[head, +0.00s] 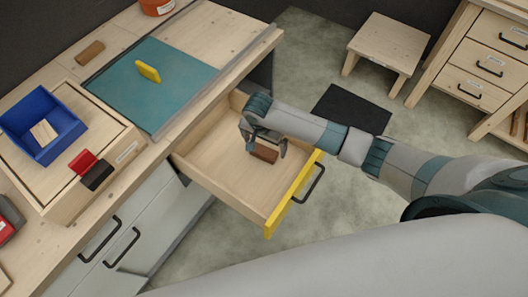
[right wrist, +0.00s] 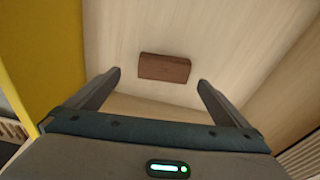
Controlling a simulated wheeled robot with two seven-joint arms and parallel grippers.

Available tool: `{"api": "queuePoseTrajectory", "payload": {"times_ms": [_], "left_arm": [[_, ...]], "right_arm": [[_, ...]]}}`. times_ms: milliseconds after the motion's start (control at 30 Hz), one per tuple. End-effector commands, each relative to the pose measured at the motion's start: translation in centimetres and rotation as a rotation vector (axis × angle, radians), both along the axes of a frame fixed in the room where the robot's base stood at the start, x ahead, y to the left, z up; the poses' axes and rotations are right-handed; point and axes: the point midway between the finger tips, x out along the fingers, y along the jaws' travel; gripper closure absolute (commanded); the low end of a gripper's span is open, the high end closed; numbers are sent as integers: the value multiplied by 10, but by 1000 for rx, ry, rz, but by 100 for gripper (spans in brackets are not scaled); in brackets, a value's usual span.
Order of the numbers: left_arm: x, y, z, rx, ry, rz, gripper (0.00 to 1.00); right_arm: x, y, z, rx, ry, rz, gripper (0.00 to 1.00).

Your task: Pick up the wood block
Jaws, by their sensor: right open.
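A reddish-brown wood block (head: 264,154) lies on the floor of the open drawer (head: 212,157). In the right wrist view the wood block (right wrist: 164,68) lies flat, just beyond the fingertips and roughly centred between them. My right gripper (head: 264,149) is inside the drawer, above the block, and partly covers it in the head view. In the right wrist view the gripper (right wrist: 159,79) is open, with nothing between its fingers. My left gripper is not in view.
The drawer's yellow front (head: 292,197) stands close to my right gripper. On the bench are a blue bin (head: 62,150) holding a light block, a teal mat (head: 165,98) with a yellow piece (head: 148,72), and another brown block (head: 90,52). The rest of the drawer looks empty.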

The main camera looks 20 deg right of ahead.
Motion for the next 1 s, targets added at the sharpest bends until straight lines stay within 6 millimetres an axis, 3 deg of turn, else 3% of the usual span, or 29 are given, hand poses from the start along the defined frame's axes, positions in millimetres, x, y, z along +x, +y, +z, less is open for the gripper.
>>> {"api": "queuePoseTrajectory", "payload": {"times_ms": [433, 1000], "left_arm": [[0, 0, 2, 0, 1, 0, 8], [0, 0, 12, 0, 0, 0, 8]], "right_arm": [[1, 1, -4, -1, 1, 1, 0], [10, 0, -52, 0, 0, 1, 0]]}}
